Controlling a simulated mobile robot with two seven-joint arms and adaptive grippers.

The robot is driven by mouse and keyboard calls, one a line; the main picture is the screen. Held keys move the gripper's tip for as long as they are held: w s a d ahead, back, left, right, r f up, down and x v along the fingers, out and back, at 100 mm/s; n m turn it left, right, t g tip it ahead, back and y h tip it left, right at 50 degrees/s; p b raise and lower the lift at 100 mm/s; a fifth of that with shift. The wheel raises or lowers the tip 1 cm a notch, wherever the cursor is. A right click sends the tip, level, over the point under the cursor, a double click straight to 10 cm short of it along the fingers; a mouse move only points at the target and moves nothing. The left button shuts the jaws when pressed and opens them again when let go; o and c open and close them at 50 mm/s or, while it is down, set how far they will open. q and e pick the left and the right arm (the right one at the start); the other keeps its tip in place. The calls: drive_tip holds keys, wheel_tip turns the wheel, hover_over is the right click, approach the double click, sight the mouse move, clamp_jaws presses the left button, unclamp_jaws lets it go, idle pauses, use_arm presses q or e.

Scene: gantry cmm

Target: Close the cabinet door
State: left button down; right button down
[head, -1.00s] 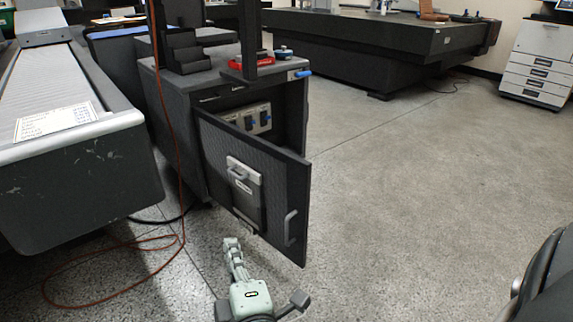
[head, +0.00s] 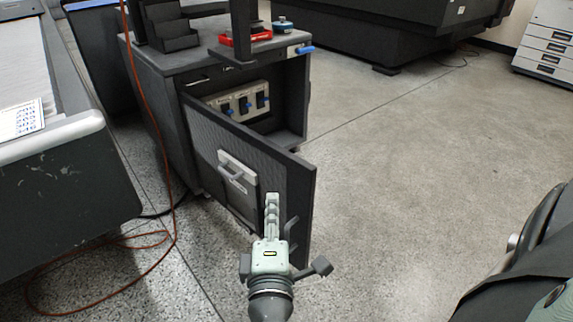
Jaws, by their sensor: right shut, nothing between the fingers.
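The dark grey cabinet (head: 155,125) stands left of centre in the head view. Its door (head: 300,185) is swung wide open toward me, hinged on the left. The interior shows a panel with several blue-marked switches (head: 238,104). The door carries a light holder with a handle (head: 236,172) and, near its free edge, a grey pull handle (head: 292,228), partly hidden by my gripper. My right gripper (head: 272,198) is shut and empty, in front of the door face just left of the pull handle. I cannot tell whether it touches the door. My left gripper is out of view.
An orange cable (head: 172,190) hangs left of the cabinet and loops on the floor. A large grey machine (head: 60,190) stands at left. A dark granite table (head: 400,30) and white drawers (head: 545,45) are behind. The floor to the right (head: 400,160) is clear.

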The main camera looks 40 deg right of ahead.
approach(286, 157)
drive_tip(key=w+a, duration=0.1)
drive_tip(key=w, duration=0.2)
drive_tip(key=d, duration=0.1)
drive_tip(key=w+d+b, duration=0.1)
drive_tip(key=d, duration=0.1)
drive_tip(key=shift+w, duration=0.2)
drive_tip(key=shift+w+d, duration=0.15)
drive_tip(key=shift+d, duration=0.4)
